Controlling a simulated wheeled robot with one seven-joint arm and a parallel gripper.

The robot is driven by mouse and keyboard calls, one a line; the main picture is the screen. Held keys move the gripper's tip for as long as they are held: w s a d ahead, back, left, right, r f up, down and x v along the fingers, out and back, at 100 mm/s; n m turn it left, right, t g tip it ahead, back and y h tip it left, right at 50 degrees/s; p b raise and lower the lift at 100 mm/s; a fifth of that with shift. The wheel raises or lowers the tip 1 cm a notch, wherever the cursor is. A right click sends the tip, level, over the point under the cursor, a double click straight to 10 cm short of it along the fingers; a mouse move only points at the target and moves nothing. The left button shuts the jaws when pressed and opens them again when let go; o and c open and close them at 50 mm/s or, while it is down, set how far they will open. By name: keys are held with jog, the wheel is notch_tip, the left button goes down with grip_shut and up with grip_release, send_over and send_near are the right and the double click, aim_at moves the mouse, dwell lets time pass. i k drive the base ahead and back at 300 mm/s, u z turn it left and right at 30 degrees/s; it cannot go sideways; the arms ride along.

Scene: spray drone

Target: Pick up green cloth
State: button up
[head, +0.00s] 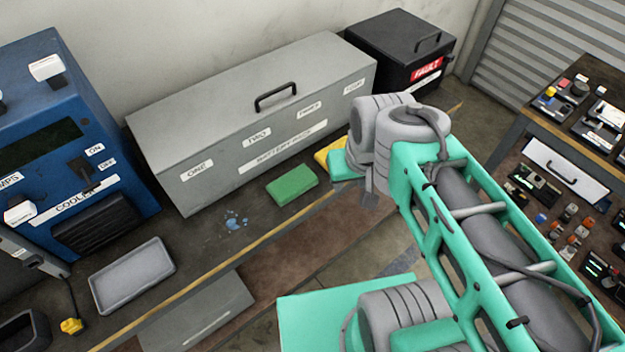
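The green cloth (291,185) is a folded rectangular block. It lies flat on the dark workbench (200,250), in front of the grey battery rack box. My gripper (370,190) is at the end of my teal and grey arm, to the right of the green cloth and apart from it. My own wrist hides most of the gripper, so its fingers do not show clearly.
A yellow item (328,152) lies behind the cloth, partly hidden by my arm. The grey battery rack (250,115) stands along the wall. Blue spots (235,221) and a grey tray (132,274) are left of the cloth. A black fault box (402,50) stands back right.

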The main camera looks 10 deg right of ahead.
aim_at(284, 189)
jog(key=z, duration=0.15)
jog(key=k, duration=0.3)
jog(key=u, duration=0.5)
jog(key=i, duration=0.4)
jog(key=u, duration=4)
jog(key=k, duration=0.5)
jog(key=z, duration=1.35)
